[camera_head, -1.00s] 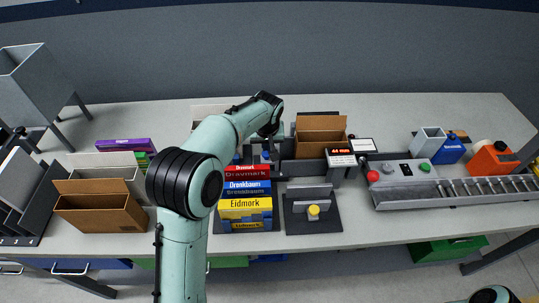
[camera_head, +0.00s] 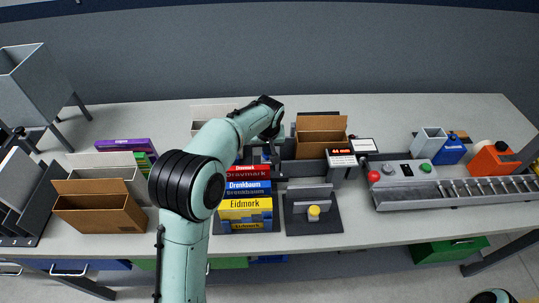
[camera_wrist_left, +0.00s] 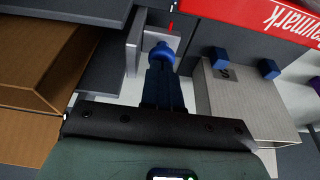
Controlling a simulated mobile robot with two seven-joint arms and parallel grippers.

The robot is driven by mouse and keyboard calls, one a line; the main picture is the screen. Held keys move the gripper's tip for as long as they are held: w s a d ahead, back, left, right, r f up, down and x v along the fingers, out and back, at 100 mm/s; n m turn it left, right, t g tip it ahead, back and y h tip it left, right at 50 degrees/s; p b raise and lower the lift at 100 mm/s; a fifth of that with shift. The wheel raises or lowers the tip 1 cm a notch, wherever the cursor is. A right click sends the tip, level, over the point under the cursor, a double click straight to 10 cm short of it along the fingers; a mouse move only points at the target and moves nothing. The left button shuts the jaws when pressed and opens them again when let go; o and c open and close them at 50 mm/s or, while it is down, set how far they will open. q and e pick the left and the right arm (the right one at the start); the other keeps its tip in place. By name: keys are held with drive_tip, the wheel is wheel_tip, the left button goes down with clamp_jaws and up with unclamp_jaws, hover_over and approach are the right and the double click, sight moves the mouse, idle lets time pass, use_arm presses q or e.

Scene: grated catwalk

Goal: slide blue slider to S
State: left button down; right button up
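The blue slider (camera_wrist_left: 160,50) shows as a round blue knob in the left wrist view, in front of a pale plate with a thin red mark. The fingers of my left gripper (camera_wrist_left: 162,72) look closed together and meet the knob at their tips. The letter S (camera_wrist_left: 224,74) is on a dark label at the edge of a grey-beige box, right of the knob and apart from it. In the head view my left arm hides the slider and most of the gripper (camera_head: 272,142).
A red box (camera_wrist_left: 265,15) is close at the upper right of the wrist view, and an open brown carton (camera_wrist_left: 30,75) is at its left. Blue pegs (camera_wrist_left: 218,56) stand by the S label. Stacked yellow and blue boxes (camera_head: 246,207) stand in front of the arm.

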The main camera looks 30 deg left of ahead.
use_arm(q)
drive_tip(key=shift+w+d+f+p, duration=0.1)
drive_tip(key=shift+w+d+p, duration=0.4)
drive_tip(key=shift+d, duration=0.6)
drive_tip(key=shift+w+d+f+p, duration=0.1)
drive_tip(key=shift+w+d+p, duration=0.1)
drive_tip(key=shift+w+d, duration=0.7)
use_arm(e)
drive_tip(key=shift+w+r, duration=0.75)
drive_tip(key=shift+r, duration=0.15)
use_arm(q)
drive_tip(key=shift+s+d+r, duration=0.1)
drive_tip(key=shift+s, duration=0.15)
wheel_tip(320, 180, up, 6)
drive_tip(key=p, duration=0.2)
drive_tip(key=shift+w, duration=0.15)
use_arm(e)
drive_tip(key=shift+t, duration=0.3)
drive_tip(key=w+r, duration=0.3)
drive_tip(key=shift+w+r, duration=0.1)
drive_tip(key=shift+w, duration=0.1)
use_arm(q)
drive_tip(key=shift+r, duration=0.1)
use_arm(e)
drive_tip(key=shift+s, duration=0.1)
